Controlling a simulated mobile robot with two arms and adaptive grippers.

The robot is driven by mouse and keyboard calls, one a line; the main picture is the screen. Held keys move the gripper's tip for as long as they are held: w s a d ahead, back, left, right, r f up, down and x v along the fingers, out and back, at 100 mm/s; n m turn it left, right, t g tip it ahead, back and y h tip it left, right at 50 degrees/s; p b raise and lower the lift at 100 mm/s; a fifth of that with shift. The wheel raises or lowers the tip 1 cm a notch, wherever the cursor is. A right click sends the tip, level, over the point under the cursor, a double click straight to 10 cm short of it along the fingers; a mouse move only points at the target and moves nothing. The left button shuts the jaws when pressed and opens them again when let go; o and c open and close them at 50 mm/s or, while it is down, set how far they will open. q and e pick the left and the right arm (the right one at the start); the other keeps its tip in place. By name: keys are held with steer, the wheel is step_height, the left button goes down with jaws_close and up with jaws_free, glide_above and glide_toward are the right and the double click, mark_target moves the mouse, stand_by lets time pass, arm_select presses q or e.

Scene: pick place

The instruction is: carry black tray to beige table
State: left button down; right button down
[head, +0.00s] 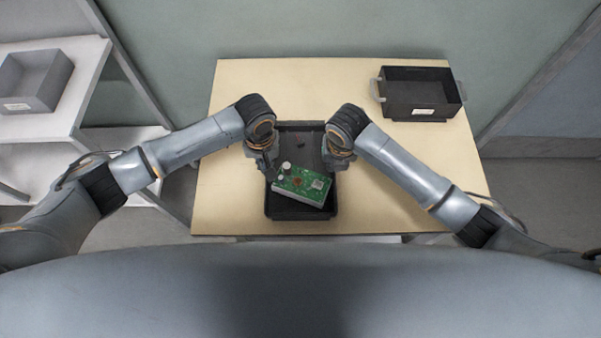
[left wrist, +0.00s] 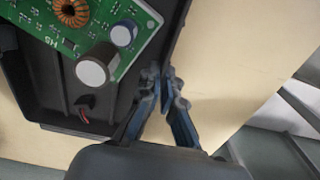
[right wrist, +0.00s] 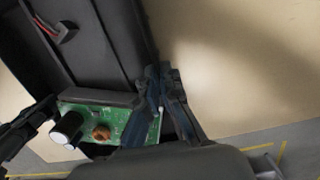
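The black tray (head: 301,213) is over the front middle of the beige table (head: 235,120), its front edge close to the table's front edge. I cannot tell for sure whether it rests on the top. A green circuit board (head: 302,186) lies tilted inside it. My left gripper (left wrist: 164,76) is shut on the tray's left side wall. My right gripper (right wrist: 160,74) is shut on its right side wall. Both wrist views show the fingers astride the wall. In the head view the fingertips are mostly hidden by the wrists.
A second dark bin (head: 419,92) with grey handles stands at the table's back right. A white shelf (head: 75,75) with a grey bin (head: 36,80) stands at the left. The table's right front and left side are clear. A small dark part with a red wire (left wrist: 84,104) lies in the tray.

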arm_select(q)
steer(key=c, duration=1.5)
jaws_free()
arm_select(e)
steer(key=c, duration=1.5)
jaws_free()
steer(key=shift+r, duration=0.1)
arm_select(q)
step_height(320, 180, up, 12)
steer(key=shift+f, duration=0.1)
arm_select(e)
steer(key=r, duration=0.4)
steer(key=s+r, duration=0.1)
steer(key=r, duration=0.6)
steer(key=shift+s+r, duration=0.25)
steer(key=shift+r, duration=0.1)
